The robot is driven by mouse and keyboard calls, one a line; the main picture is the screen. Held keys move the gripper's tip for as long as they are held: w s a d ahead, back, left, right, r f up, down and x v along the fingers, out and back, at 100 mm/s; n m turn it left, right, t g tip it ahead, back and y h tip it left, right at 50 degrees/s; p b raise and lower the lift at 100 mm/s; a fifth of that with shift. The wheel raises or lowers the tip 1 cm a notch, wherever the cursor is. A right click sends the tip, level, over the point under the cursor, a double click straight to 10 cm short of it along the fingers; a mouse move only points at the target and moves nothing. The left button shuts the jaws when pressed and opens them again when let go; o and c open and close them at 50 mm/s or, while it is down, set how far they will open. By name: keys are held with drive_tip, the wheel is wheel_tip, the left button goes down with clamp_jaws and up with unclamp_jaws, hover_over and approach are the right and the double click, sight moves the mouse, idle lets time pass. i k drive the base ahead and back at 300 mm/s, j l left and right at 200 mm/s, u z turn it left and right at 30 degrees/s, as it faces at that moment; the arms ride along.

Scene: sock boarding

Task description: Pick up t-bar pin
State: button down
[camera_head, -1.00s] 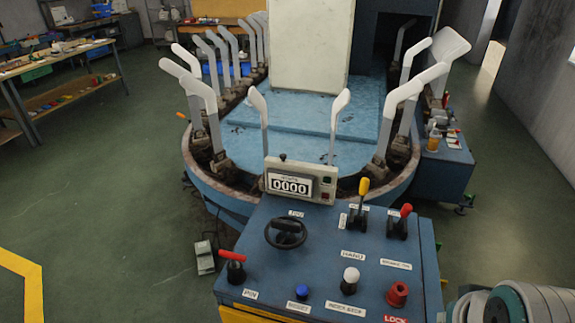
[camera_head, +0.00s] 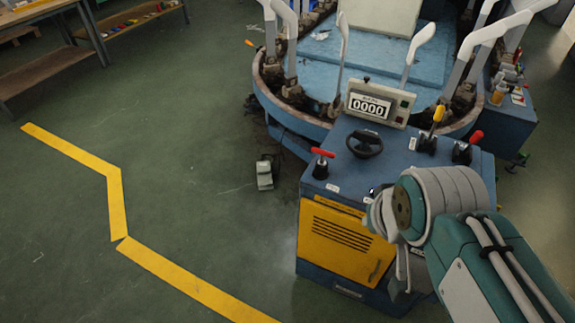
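The t-bar pin (camera_head: 322,160) has a red crossbar on a dark stem. It stands upright at the left front corner of the blue console top (camera_head: 345,185). My arm comes in from the lower right, and its thick grey and teal wrist covers much of the console's right side. My gripper (camera_head: 401,272) shows only in part below the wrist, in front of the console. It is right of the pin and apart from it. Whether its fingers are open or shut is unclear.
A counter box reading 0000 (camera_head: 378,103), a black handwheel (camera_head: 365,144), a yellow-knobbed lever (camera_head: 432,128) and a red-knobbed lever (camera_head: 468,147) stand on the console. A grey foot pedal (camera_head: 264,173) lies on the floor.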

sight(321, 163)
drive_tip(key=k, duration=0.3)
drive_tip(key=k+z, duration=0.2)
drive_tip(key=z, duration=0.25)
drive_tip(key=k+z, duration=0.15)
drive_tip(key=z, duration=0.35)
drive_tip(key=i+j+z, duration=0.15)
drive_tip(key=j, duration=0.2)
drive_tip(key=i+j+z, duration=0.15)
drive_tip(key=j, duration=0.25)
drive_tip(key=i+j+z, duration=0.15)
drive_tip(key=j, duration=0.25)
drive_tip(key=i+j+z, duration=0.1)
drive_tip(key=j, duration=0.3)
drive_tip(key=i+j, duration=0.15)
drive_tip(key=j, duration=0.2)
drive_tip(key=i+j, duration=0.1)
drive_tip(key=j, duration=0.2)
